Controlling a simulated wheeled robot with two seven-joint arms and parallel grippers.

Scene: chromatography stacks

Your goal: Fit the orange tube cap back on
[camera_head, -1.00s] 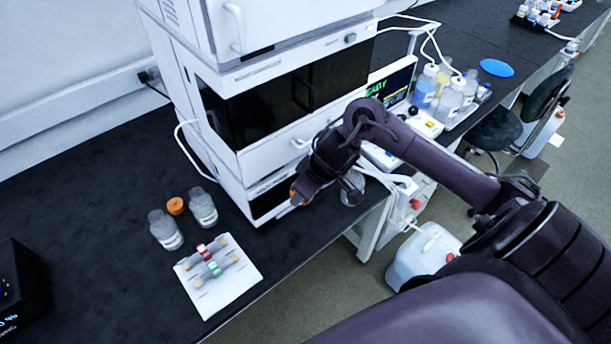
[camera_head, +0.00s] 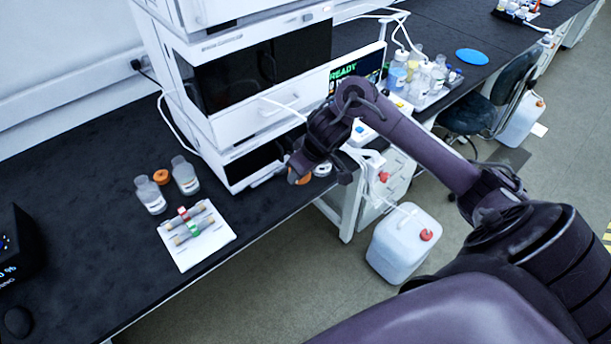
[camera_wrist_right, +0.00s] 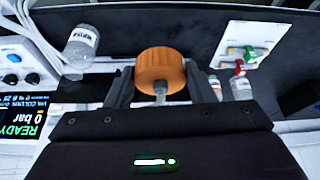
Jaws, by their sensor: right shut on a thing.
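My right gripper (camera_head: 303,172) hangs over the front edge of the bench by the instrument stack. In the wrist view its fingers (camera_wrist_right: 160,80) are shut on the ribbed orange tube cap (camera_wrist_right: 160,66), which has a short pale stub toward me. A clear labelled bottle (camera_wrist_right: 82,46) stands apart from the cap, to the left in the wrist view; its mouth is hard to make out. In the head view this bottle (camera_head: 322,168) is mostly hidden by the gripper. My left gripper is not in view.
Two clear bottles (camera_head: 150,196) (camera_head: 186,176) stand at left with another orange cap (camera_head: 160,176) between them. A white sheet (camera_head: 196,252) holds columns with red and green parts. The white stack (camera_head: 255,125) rises behind the gripper. A white jerrycan (camera_head: 400,245) stands on the floor.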

